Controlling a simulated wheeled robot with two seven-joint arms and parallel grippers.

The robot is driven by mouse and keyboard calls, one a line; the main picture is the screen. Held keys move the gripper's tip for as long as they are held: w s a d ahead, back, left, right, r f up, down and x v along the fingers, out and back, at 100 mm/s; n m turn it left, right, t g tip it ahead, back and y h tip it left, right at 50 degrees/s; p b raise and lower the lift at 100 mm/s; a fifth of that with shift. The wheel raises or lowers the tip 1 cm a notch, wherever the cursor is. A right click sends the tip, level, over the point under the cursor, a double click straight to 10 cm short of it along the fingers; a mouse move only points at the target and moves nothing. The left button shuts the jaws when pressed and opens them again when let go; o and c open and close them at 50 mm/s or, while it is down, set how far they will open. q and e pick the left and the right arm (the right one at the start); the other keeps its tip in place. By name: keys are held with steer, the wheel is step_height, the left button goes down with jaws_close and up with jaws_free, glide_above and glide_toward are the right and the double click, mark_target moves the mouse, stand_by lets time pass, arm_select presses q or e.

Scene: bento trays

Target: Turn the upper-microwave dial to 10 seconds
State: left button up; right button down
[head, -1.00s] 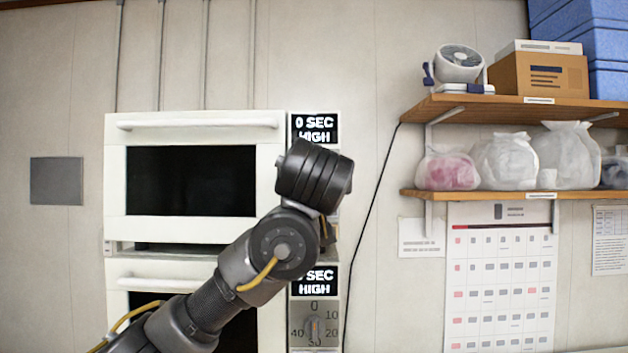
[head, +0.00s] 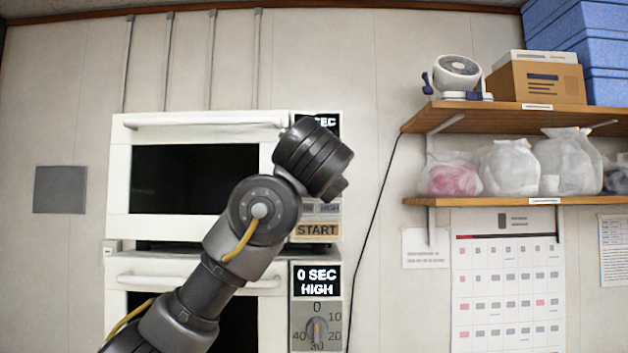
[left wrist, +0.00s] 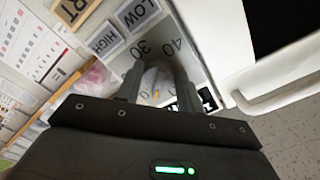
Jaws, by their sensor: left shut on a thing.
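The upper microwave (head: 119,180) is white with a dark window, and its control column is on the right. My left arm covers most of that column in the head view; only "SEC" shows on its display (head: 328,123). In the left wrist view the grey upper dial (left wrist: 155,82) sits between the two fingers of my left gripper (left wrist: 157,84), which is shut on it. An orange mark shows on the dial. The numbers 40 and 30 are readable beside it; the others are partly covered. My right gripper is not in view.
The START button (head: 317,230) sits below my wrist. The lower microwave (head: 118,268) has its own display (head: 317,281) reading 0 SEC HIGH and a dial (head: 317,328). Shelves (head: 490,201) with bags and a box are on the right. A black cable hangs between.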

arm_select(q)
steer(key=shift+r+m, duration=0.1)
steer(key=shift+m, duration=1)
steer(key=o, duration=1)
